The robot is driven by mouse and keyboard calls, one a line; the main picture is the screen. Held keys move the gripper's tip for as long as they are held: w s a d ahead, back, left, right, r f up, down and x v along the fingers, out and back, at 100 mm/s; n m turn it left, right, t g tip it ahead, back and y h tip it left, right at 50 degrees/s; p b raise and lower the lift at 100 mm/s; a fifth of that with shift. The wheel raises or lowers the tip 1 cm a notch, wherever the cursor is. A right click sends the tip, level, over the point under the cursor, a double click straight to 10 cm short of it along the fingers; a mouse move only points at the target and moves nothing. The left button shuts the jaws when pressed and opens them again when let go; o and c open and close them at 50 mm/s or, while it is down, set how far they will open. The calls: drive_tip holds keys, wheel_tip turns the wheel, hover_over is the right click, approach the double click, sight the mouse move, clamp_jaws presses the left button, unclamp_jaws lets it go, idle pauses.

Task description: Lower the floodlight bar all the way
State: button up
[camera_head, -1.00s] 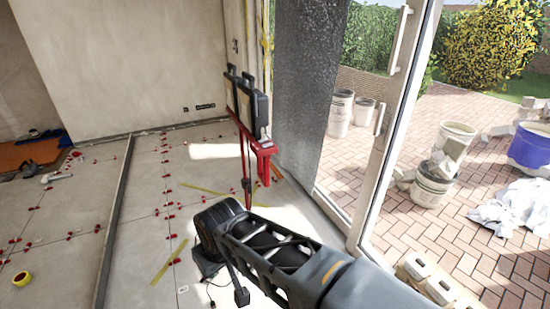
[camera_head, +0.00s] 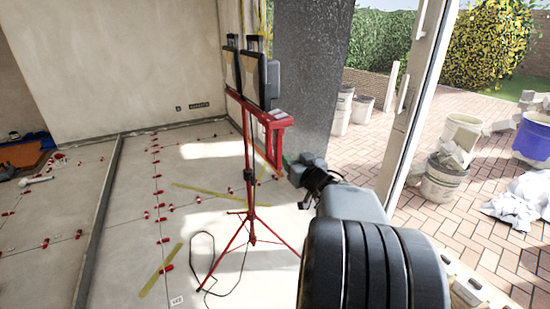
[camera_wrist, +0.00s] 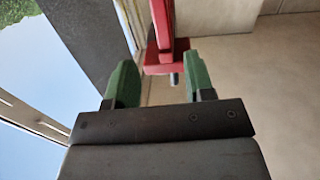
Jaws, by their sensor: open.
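The floodlight bar (camera_head: 262,112) is a red horizontal bar on top of a red tripod stand (camera_head: 250,190). Two floodlights (camera_head: 248,75) with black housings are mounted on it, standing upright. The tripod's legs are spread on the tiled floor. My gripper (camera_head: 292,165) is just to the right of the stand and below the bar's near end, partly hidden behind my wrist. In the wrist view, my gripper (camera_wrist: 158,85) has its two green fingers apart with nothing held. The red bar's end (camera_wrist: 165,57) shows beyond and between the fingertips, apart from them.
A black cable (camera_head: 208,262) lies on the floor left of the tripod. Red levelling clips (camera_head: 158,205) dot the tiles. A glass door frame (camera_head: 415,100) stands close on the right of my arm. Buckets (camera_head: 443,178) are outside on the paving.

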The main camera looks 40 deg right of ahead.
sight(280, 148)
drive_tip(key=shift+t+y, duration=0.3)
drive_tip(key=shift+y, duration=0.1)
drive_tip(key=w, duration=0.4)
drive_tip(key=w+d+b, duration=0.1)
drive_tip(key=w, duration=0.3)
drive_tip(key=w+d+b, duration=0.1)
drive_tip(key=w, duration=0.4)
drive_tip(key=shift+w+d+f, duration=0.1)
drive_tip(key=shift+d+f, duration=0.05)
drive_tip(key=shift+f, duration=0.25)
clamp_jaws()
drive_tip(key=shift+f, duration=0.1)
